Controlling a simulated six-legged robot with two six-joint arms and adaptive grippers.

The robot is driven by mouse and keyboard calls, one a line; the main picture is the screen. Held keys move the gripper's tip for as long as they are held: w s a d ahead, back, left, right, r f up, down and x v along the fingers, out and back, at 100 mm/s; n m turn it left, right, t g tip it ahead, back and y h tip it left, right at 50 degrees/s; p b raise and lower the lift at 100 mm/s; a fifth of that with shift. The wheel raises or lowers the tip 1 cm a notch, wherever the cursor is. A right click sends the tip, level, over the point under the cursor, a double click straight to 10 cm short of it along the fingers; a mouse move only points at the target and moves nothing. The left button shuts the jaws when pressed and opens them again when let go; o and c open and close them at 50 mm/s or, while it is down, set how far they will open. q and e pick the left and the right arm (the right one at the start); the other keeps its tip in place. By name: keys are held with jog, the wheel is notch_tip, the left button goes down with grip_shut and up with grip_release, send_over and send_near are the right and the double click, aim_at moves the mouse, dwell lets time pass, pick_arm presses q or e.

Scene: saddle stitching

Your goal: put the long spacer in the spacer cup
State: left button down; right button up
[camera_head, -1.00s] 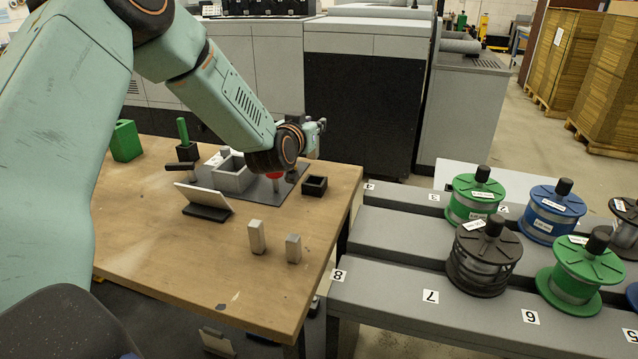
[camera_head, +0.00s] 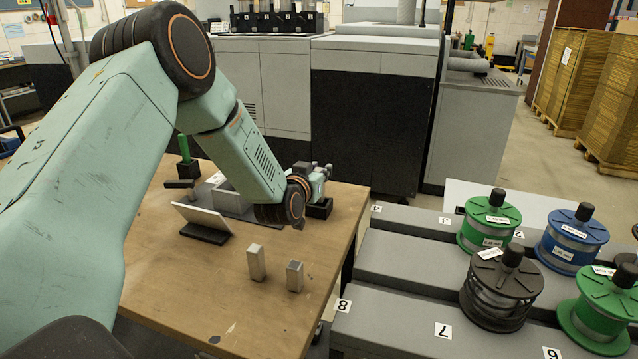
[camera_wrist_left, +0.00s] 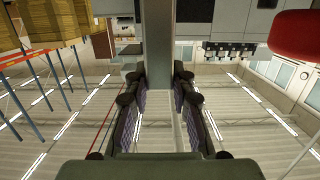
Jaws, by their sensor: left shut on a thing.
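My left gripper (camera_head: 321,172) is above the far right part of the wooden table, pointing away from me. In the left wrist view its two fingers (camera_wrist_left: 160,100) are shut on a long grey bar, the long spacer (camera_wrist_left: 160,40), which runs up out of the picture. The spacer is hidden in the head view. A small black square box (camera_head: 320,209), possibly the spacer cup, stands below the gripper, partly hidden by my wrist. A grey open box (camera_head: 229,190) stands left of my forearm, partly covered. My right gripper is not in view.
Two grey blocks (camera_head: 256,262) (camera_head: 294,276) stand upright on the table (camera_head: 190,290). A tilted white panel (camera_head: 203,218) stands left of them. A green-handled tool (camera_head: 184,150) stands behind. Grey benches with spools (camera_head: 500,290) lie right. A red object (camera_wrist_left: 297,35) shows in the wrist view.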

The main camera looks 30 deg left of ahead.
pick_arm(q)
jog(key=shift+s+d+f, duration=0.15)
jog(key=shift+d+f, duration=0.05)
jog(key=shift+f, duration=0.25)
jog(key=shift+s+d+f, duration=0.1)
jog(key=shift+d+f, duration=0.1)
jog(key=shift+f, duration=0.25)
jog(key=shift+w+a+f, duration=0.15)
jog(key=shift+a, duration=0.05)
jog(key=c, duration=1.4)
grip_release()
jog(key=shift+w+a+f, duration=0.1)
jog(key=shift+a+f, duration=0.05)
jog(key=shift+f, duration=0.05)
jog(key=shift+c, duration=0.2)
jog(key=o, duration=0.3)
jog(key=shift+s+d+r, duration=0.2)
jog(key=shift+d+r, duration=0.05)
jog(key=shift+r, duration=0.05)
jog(key=shift+a+f, duration=0.2)
jog(key=shift+f, duration=0.05)
jog(key=p+v, duration=0.2)
jog(key=v, duration=0.9)
jog(key=shift+s+d, duration=0.25)
jog(key=shift+s, duration=0.1)
jog(key=shift+r, duration=0.1)
jog(key=shift+r, duration=0.1)
